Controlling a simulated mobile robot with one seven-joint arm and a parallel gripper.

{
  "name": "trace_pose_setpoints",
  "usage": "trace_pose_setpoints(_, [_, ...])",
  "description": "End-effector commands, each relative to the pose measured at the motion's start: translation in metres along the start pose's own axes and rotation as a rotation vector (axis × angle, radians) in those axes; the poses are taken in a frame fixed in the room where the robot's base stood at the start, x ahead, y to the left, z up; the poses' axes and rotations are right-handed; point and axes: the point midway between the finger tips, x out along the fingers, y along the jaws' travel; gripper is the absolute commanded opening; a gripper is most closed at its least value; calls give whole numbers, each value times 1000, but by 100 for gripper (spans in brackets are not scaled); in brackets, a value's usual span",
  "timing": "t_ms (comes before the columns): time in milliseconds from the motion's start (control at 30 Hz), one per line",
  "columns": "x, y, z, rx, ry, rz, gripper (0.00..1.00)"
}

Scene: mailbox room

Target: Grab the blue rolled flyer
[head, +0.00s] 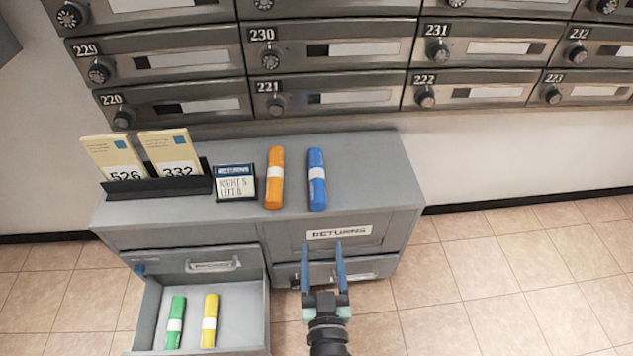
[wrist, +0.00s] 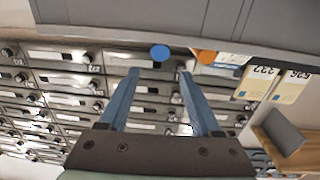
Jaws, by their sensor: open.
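The blue rolled flyer (head: 317,180) with a white band lies on the grey cabinet top, to the right of the orange rolled flyer (head: 274,178). In the wrist view the end of the blue flyer (wrist: 160,53) shows beyond and between my fingertips. My gripper (head: 322,249) is open and empty, in front of the cabinet near the RETURNS label. Its blue fingers point toward the cabinet and are apart from the flyer. In the wrist view the two fingers (wrist: 159,72) stand wide apart.
The cabinet (head: 375,165) also holds a small sign (head: 235,183) and a black holder (head: 155,183) with two cards. An open drawer (head: 258,305) at lower left holds a green roll (head: 175,322) and a yellow roll (head: 210,320). Mailboxes (head: 330,55) line the wall behind.

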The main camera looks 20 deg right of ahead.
Motion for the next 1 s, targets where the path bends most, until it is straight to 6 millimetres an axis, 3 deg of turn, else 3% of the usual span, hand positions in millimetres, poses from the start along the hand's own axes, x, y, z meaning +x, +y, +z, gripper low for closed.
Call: trace_pose_setpoints(1000, [115, 0, 0, 0, 1, -1, 65])
